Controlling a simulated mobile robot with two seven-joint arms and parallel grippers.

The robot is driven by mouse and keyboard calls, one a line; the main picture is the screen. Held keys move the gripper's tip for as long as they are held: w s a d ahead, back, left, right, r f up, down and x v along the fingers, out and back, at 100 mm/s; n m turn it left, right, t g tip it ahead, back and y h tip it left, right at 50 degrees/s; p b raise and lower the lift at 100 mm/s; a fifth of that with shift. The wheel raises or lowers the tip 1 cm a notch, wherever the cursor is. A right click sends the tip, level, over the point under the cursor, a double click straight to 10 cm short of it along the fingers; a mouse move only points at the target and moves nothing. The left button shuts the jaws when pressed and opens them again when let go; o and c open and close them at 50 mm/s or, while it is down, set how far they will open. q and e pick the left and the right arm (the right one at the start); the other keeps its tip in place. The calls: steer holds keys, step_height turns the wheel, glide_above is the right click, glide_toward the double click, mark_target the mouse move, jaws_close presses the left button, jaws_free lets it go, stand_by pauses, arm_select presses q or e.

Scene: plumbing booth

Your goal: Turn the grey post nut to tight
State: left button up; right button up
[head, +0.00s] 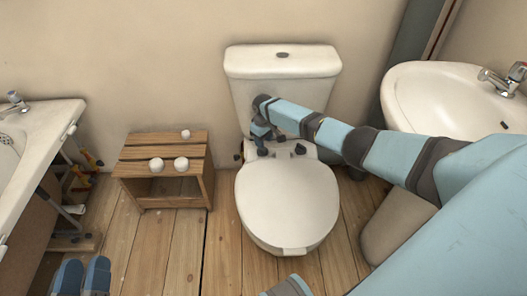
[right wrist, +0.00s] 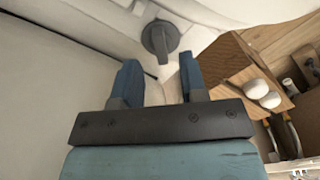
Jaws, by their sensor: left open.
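A dark grey knob-like nut with a flat wing (right wrist: 160,38), seemingly the post nut, shows in the right wrist view against a pale surface. It lies just beyond my right gripper (right wrist: 158,75), whose two blue fingers stand apart with nothing between them. In the head view my right gripper (head: 262,140) points down at the back of the toilet seat, below the cistern. A dark grey fitting (head: 300,149) shows to its right. The nut cannot be clearly told from the fingers there. My left gripper (head: 82,268) appears open and empty at the bottom left.
The toilet lid (head: 287,205) is down, with the cistern (head: 283,63) behind. A wooden stool (head: 163,147) with white knobs stands left. The bath edge (head: 40,140) with pipework is far left; the basin (head: 440,97) is right. Wooden floor (head: 225,225) lies between stool and toilet.

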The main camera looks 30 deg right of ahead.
step_height(320, 180, down, 4)
steer(key=shift+r+b, duration=0.25)
steer(key=shift+b, duration=0.95)
steer(key=shift+f, duration=0.2)
arm_select(q)
steer(key=f, duration=0.1)
steer(key=f+g, duration=0.1)
steer(key=f, duration=0.1)
steer(key=f+g, duration=0.1)
steer(key=shift+w+d+f+m, duration=0.1)
steer(key=shift+d+f+m, duration=0.2)
steer(key=shift+f, duration=0.05)
arm_select(e)
jaws_close()
